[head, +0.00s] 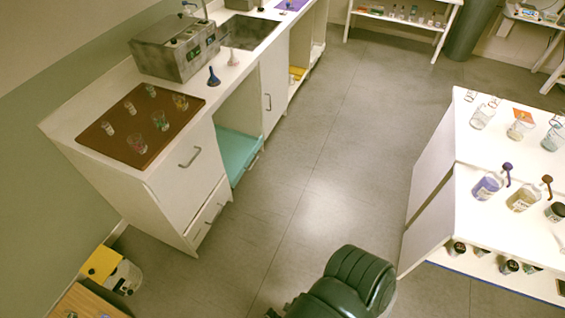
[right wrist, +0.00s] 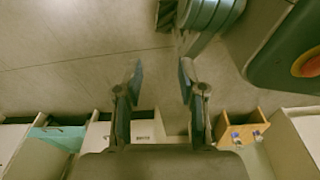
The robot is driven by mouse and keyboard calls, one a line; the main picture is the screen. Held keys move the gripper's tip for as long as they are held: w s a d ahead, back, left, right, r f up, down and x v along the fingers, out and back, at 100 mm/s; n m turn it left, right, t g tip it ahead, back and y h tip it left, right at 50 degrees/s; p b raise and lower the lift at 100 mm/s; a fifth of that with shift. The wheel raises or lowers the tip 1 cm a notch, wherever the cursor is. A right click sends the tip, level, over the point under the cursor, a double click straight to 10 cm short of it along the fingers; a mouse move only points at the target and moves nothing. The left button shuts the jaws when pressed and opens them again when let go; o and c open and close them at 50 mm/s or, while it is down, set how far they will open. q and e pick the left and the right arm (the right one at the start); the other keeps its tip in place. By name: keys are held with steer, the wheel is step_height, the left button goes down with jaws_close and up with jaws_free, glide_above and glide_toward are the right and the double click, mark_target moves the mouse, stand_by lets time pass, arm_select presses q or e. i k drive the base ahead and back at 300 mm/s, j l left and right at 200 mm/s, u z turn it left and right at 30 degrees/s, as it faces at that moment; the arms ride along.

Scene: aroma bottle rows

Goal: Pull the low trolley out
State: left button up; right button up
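The low trolley appears to be the teal-topped low unit (head: 236,150) in the open bay under the left counter, between the drawer cabinet and a white door. Its front edge is near the bay's opening, and its back part is hidden under the counter. A teal piece, likely the same unit, shows at the lower left of the right wrist view (right wrist: 58,136). My right gripper (right wrist: 160,75) is open and empty in the right wrist view, with bare floor between its fingers. It is apart from the teal unit. My left gripper is not in view.
The counter carries a brown tray (head: 93,133) with several small glasses and a grey machine (head: 172,50). A white table (head: 462,150) with bottles stands right. The floor (head: 330,150) between is clear.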

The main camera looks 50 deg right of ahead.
mark_target(238, 149)
steer(key=z, duration=1.3)
steer(key=i+l+u, duration=0.1)
steer(key=i+l, duration=0.15)
steer(key=i, duration=0.15)
